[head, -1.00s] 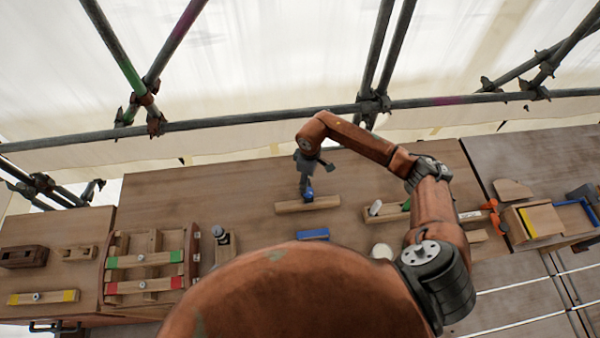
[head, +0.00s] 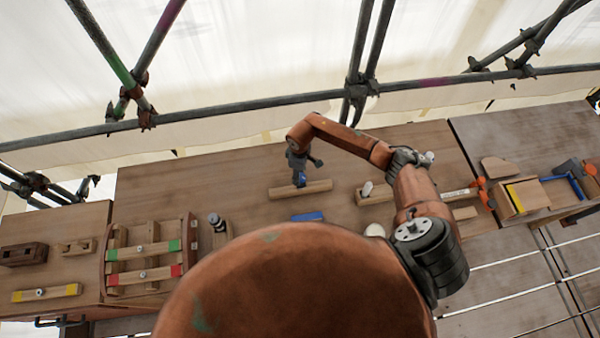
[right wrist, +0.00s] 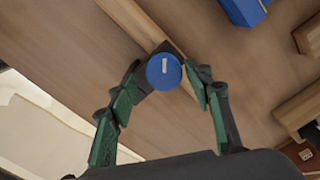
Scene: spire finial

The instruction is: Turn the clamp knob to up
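The clamp knob (right wrist: 163,72) is a round blue cap with a short pale mark, on a dark mount at a wooden bar (head: 318,187). In the head view the blue knob (head: 299,180) shows just below my right gripper (head: 298,174). In the right wrist view the green-and-black fingers of my right gripper (right wrist: 166,82) stand on either side of the knob. Narrow gaps seem to show between the fingers and the knob, so the gripper looks open around it. Part of the mount is hidden behind the knob. My left gripper is not in view.
A blue block (head: 308,216) lies in front of the bar. A frame with green and red ended bars (head: 144,250) stands at left. Wooden blocks and orange clamps (head: 481,190) are at right. Scaffold tubes (head: 250,110) run behind the bench.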

